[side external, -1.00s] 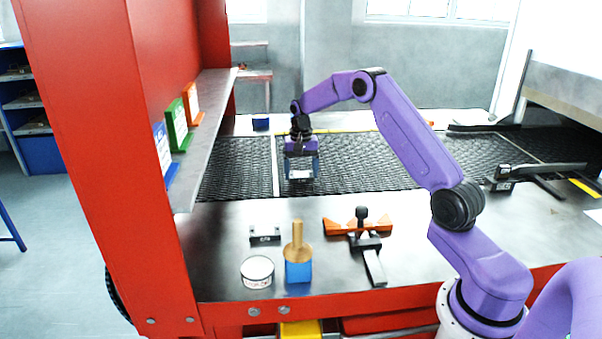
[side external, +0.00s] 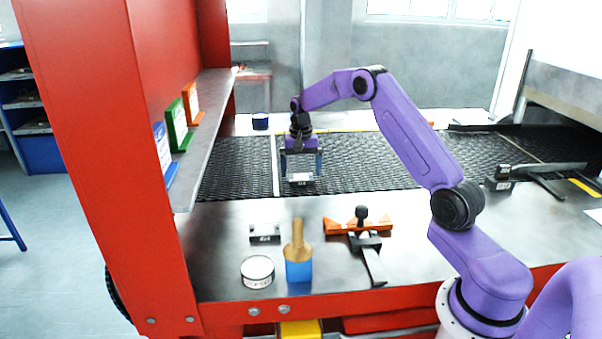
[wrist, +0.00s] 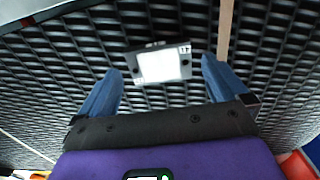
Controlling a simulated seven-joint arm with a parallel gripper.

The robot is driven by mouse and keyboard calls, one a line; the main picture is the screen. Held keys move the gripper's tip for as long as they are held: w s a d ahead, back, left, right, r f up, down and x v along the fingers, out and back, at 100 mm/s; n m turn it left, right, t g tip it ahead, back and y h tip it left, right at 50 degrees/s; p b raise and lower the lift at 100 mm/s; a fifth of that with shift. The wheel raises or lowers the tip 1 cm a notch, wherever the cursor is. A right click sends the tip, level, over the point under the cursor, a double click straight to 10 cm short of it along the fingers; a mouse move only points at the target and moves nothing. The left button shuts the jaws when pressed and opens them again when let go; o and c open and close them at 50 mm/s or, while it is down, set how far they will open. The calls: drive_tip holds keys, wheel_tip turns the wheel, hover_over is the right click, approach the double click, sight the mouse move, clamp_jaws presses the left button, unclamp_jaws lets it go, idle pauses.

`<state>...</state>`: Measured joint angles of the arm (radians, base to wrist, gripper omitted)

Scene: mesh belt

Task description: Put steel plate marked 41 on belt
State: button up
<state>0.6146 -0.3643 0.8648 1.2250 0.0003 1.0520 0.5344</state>
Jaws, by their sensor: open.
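A small steel plate with a pale face (wrist: 160,65) lies flat on the dark mesh belt (wrist: 60,50) in the wrist view. Its corner marks are too small to read surely. It also shows in the side view (side external: 300,178), under my gripper (side external: 301,172). My gripper is open, its two blue fingers apart on either side of the plate, with clear gaps to it in the wrist view. A second small metal plate or block (side external: 264,233) with a mark I cannot read stands on the steel table, well in front of the belt.
On the table are a round tin (side external: 257,271), a wooden-handled tool in a blue block (side external: 298,262) and an orange fixture with a black clamp (side external: 362,235). A red post (side external: 105,150) and shelf stand left. A dark bar device (side external: 540,170) lies right. Belt around the plate is clear.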

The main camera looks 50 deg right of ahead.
sight(301, 177)
wheel_tip(301, 177, up, 10)
drive_tip(key=s+a+r+n, duration=0.1)
drive_tip(key=s+a+n, duration=0.2)
drive_tip(key=s+a, duration=0.35)
drive_tip(key=s+a+r+n, duration=0.1)
drive_tip(key=s+a+n, duration=0.3)
drive_tip(key=a, duration=0.6)
drive_tip(key=s+a+r+n, duration=0.25)
drive_tip(key=s+a, duration=0.25)
drive_tip(key=a, duration=0.3)
drive_tip(key=s+f+n, duration=0.2)
drive_tip(key=s+n, duration=0.4)
drive_tip(key=s, duration=0.7)
drive_tip(key=s+f+n, duration=0.3)
drive_tip(key=s+n, duration=0.3)
drive_tip(key=s, duration=0.7)
drive_tip(key=shift+a+f, duration=0.2)
drive_tip(key=shift+a, duration=0.05)
